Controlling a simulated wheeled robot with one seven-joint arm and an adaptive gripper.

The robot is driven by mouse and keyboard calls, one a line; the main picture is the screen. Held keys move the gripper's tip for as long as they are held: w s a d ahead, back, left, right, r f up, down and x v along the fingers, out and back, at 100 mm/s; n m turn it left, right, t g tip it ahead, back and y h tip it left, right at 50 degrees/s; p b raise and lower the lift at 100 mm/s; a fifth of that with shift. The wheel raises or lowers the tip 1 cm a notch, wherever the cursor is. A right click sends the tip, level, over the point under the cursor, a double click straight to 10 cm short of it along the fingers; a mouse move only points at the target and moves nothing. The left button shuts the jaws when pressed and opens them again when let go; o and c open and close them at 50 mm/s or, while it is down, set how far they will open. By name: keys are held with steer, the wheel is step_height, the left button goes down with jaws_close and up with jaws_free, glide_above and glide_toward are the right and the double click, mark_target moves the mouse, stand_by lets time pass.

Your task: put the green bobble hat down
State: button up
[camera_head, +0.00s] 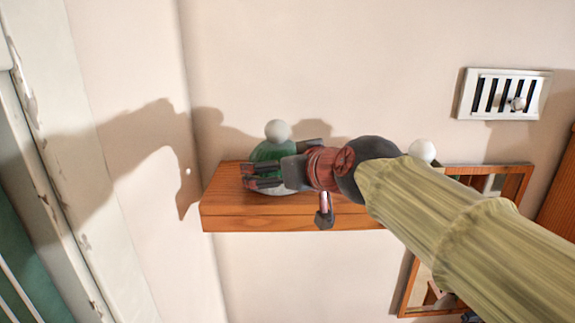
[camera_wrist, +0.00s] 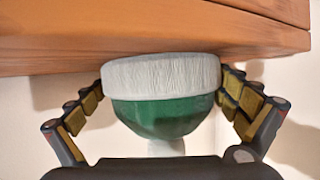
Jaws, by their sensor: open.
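The green bobble hat (camera_head: 265,152) sits on the wooden shelf (camera_head: 290,218) near its left end, white bobble up and white brim down. In the wrist view the hat (camera_wrist: 160,114) appears upside down, its brim against the shelf (camera_wrist: 130,45). My gripper (camera_head: 278,168) is open, with its fingers around the hat. In the wrist view my gripper (camera_wrist: 161,88) has one finger on each side of the brim, very close to it; I cannot tell whether they touch. Part of the hat is hidden behind my gripper in the head view.
A white ball (camera_head: 422,150) shows behind my arm at the shelf's right part. A wood-framed mirror (camera_head: 518,185) hangs at the right, partly hidden by my arm. A white vent (camera_head: 505,94) is above it. A side wall stands close left of the shelf.

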steer(key=b+v, duration=0.3)
steer(key=v, duration=1)
steer(key=shift+s+r, duration=0.15)
steer(key=shift+s, duration=0.25)
steer(key=shift+w+a, duration=0.1)
